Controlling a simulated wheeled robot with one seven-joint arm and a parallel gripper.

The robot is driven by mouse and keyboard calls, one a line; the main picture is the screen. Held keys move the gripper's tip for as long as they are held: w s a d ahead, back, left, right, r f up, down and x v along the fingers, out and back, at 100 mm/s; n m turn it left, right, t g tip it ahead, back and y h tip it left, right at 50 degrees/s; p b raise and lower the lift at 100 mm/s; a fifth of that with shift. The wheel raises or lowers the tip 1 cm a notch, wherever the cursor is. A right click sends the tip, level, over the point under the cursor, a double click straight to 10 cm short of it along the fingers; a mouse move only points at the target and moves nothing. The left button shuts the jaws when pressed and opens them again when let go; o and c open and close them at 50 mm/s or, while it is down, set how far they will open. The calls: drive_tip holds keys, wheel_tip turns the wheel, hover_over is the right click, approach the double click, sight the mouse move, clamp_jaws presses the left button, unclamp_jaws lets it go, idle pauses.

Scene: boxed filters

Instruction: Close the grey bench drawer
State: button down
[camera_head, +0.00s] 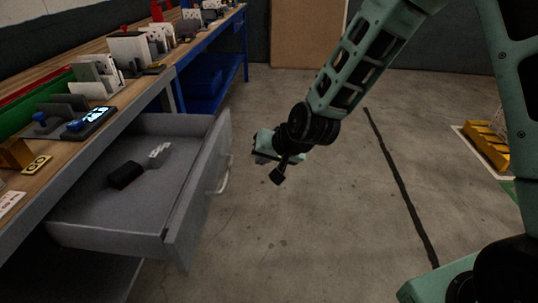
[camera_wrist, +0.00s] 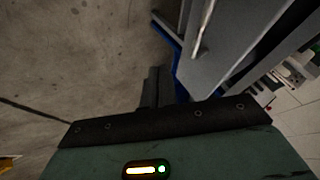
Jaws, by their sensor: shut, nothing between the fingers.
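The grey bench drawer (camera_head: 199,190) stands pulled out from under the bench at the left in the head view. A curved handle (camera_head: 224,177) is on its front panel. A black object (camera_head: 125,174) and a small pale item (camera_head: 159,151) lie inside. My gripper (camera_head: 256,157) is shut and empty, to the right of the drawer front and apart from the handle in the head view.
The wooden bench top (camera_head: 120,97) holds several devices and boxed parts along its length. A blue-framed bench (camera_head: 207,75) stands behind it. The concrete floor right of the drawer is clear, with a dark line (camera_head: 400,185) across it. Yellow items (camera_head: 487,143) lie at the far right.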

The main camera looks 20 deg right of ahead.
drive_tip(key=w+a+f, duration=0.2)
drive_tip(key=w+a, duration=0.1)
drive_tip(key=a, duration=0.2)
drive_tip(key=shift+w+f+p, duration=0.2)
drive_tip(key=shift+w+p, duration=0.1)
drive_tip(key=shift+p, duration=0.1)
drive_tip(key=shift+a, duration=0.1)
